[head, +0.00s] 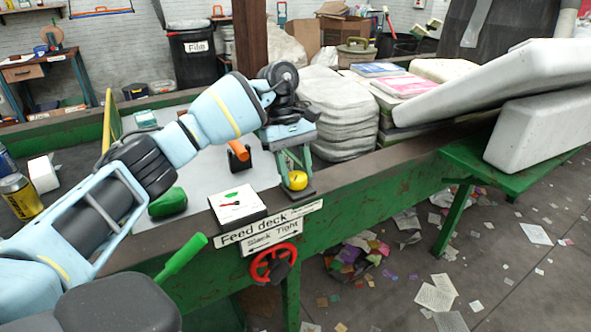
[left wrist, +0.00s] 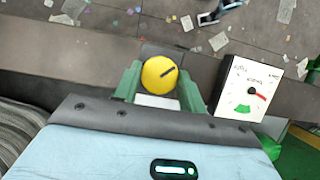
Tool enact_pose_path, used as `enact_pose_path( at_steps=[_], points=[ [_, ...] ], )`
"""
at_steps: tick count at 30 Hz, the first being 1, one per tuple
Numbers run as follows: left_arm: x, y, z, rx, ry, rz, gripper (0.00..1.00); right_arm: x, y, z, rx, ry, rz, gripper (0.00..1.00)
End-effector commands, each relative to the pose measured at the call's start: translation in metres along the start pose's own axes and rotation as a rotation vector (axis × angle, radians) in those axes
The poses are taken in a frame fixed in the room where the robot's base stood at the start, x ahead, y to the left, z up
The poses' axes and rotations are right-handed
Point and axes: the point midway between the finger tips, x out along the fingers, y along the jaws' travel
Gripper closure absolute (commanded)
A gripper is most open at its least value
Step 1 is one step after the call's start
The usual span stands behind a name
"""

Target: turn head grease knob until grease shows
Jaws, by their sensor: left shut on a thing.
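The round yellow knob (head: 295,181) stands on a dark base at the front edge of the feed deck. The fingers hide the knob's sides. A white dial box (head: 237,204) is left of the knob; its red needle and green patch also show in the left wrist view (left wrist: 245,90). My right gripper is out of view.
A "Feed deck" sign (head: 268,224) and a red handwheel (head: 274,263) are on the green front rail. A small block with an orange lever (head: 238,151) stands behind the dial. White slabs (head: 500,90) fill the right. Paper scraps litter the floor.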

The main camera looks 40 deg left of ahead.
Motion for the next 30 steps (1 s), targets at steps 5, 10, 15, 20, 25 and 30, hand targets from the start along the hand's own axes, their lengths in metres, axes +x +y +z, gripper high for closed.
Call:
enact_pose_path(
  at_steps=[5,10,15,20,25,30],
  points=[
    [0.000,0.000,0.000,-0.002,0.001,-0.001,0.42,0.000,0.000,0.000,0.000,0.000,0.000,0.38],
    [0.000,0.000,0.000,-0.002,0.001,0.000,0.37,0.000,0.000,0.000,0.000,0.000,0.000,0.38],
    [-0.001,0.000,0.000,-0.002,0.000,0.001,0.37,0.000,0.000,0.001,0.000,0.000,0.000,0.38],
    [-0.016,0.001,0.000,-0.002,0.001,0.002,0.37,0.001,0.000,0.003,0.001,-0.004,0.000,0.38],
    [-0.044,0.001,0.000,-0.002,0.001,0.004,0.37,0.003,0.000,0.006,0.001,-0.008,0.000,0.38],
    [-0.069,0.000,0.001,-0.001,0.002,0.003,0.37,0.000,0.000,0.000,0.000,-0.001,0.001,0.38]
  ],
)
